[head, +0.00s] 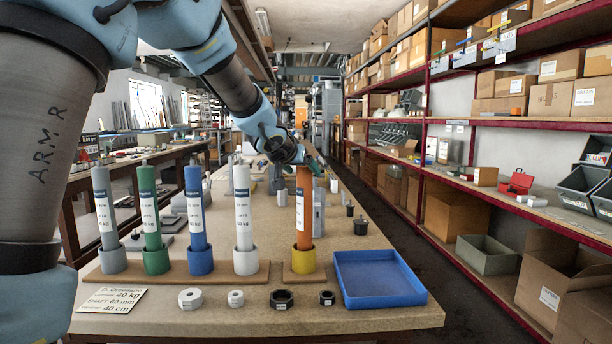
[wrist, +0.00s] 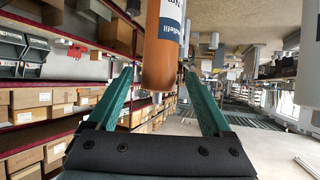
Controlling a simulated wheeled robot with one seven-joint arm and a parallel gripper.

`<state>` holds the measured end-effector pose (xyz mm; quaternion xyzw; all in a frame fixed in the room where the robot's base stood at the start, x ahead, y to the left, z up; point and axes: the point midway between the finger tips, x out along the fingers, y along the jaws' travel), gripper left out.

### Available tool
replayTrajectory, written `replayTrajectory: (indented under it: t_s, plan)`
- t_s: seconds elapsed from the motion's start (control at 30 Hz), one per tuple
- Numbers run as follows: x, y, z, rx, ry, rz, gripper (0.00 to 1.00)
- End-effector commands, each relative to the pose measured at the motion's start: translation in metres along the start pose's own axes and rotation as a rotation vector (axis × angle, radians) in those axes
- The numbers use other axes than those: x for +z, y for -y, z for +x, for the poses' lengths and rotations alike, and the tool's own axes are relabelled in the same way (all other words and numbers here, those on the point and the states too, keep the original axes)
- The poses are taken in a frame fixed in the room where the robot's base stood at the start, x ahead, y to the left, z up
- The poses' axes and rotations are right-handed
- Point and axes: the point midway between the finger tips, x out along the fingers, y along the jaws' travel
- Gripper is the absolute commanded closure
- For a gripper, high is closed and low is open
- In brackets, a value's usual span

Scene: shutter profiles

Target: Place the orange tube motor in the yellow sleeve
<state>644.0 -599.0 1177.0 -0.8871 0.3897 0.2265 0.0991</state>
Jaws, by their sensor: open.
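The orange tube motor (head: 304,190), with a white label, stands upright in the head view. Its lower end is inside the yellow sleeve (head: 303,262), on a short brown board at the table's front. My gripper (head: 314,163) is at the tube's top end and partly hides it. In the wrist view the orange tube (wrist: 158,68) shows between the two green fingers of my gripper (wrist: 160,78). The fingers are apart, with a gap visible on each side of the tube. The tube's depth inside the sleeve is hidden by the sleeve wall.
Grey (head: 104,205), green (head: 149,210), blue (head: 195,205) and white (head: 242,205) tubes stand in matching sleeves to the left. A blue tray (head: 378,290) lies to the right. Several rings, including a black one (head: 282,299), and a sign (head: 112,300) lie in front.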

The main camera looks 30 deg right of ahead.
Motion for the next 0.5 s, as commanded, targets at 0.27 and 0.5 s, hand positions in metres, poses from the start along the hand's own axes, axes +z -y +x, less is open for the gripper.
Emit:
replayTrajectory:
  t_s: [0.27, 0.5]
  plan:
    - [-0.003, 0.001, -0.054, -0.002, -0.001, 0.0, 0.16]
    - [0.0, 0.0, -0.069, -0.001, 0.0, 0.0, 0.16]
